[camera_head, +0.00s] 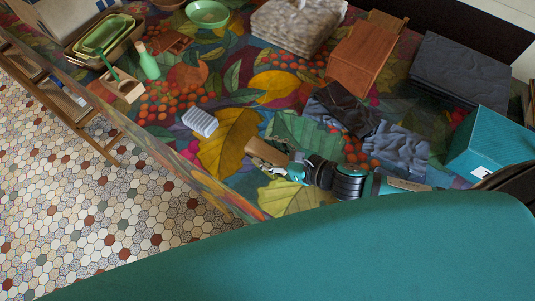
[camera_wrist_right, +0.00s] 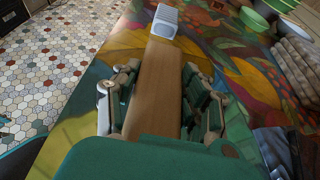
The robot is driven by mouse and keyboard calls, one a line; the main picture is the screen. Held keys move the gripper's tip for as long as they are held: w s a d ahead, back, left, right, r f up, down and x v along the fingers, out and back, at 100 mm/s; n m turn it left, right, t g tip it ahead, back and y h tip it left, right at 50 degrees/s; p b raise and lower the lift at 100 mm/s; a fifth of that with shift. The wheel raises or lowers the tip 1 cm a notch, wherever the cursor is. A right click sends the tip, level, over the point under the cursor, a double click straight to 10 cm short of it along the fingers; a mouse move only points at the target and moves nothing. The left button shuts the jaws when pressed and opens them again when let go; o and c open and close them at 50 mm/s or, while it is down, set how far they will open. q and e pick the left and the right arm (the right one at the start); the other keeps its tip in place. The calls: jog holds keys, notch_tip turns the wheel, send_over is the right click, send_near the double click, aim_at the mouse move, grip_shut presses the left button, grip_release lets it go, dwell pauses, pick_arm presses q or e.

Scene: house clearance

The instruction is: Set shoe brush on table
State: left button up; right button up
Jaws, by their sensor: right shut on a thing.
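The shoe brush (camera_head: 265,152) shows as a brown wooden block over the patterned table (camera_head: 225,205), near its front edge. My right gripper (camera_head: 283,168) is shut on it. In the right wrist view the brush (camera_wrist_right: 158,90) lies lengthwise between the two fingers (camera_wrist_right: 160,100), its smooth wooden back facing the camera. Its underside is hidden, and I cannot tell whether it touches the table. My left gripper is not in view.
A white ribbed block (camera_head: 200,122) lies just beyond the brush. Dark folded cloths (camera_head: 345,108), a grey cloth (camera_head: 400,150) and a teal box (camera_head: 492,142) are to the right. A green bottle (camera_head: 148,62) and wooden holder (camera_head: 122,88) stand left. Patterned tabletop is free around the ribbed block.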

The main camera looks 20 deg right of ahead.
aim_at(268, 159)
jog(key=shift+w+a, duration=0.1)
jog(key=shift+w, duration=0.15)
jog(key=shift+f, duration=1.8)
jog(key=shift+f, duration=0.2)
jog(key=o, duration=1.2)
jog(key=shift+r, duration=0.2)
jog(key=b+v, duration=0.1)
jog(key=v, duration=1.1)
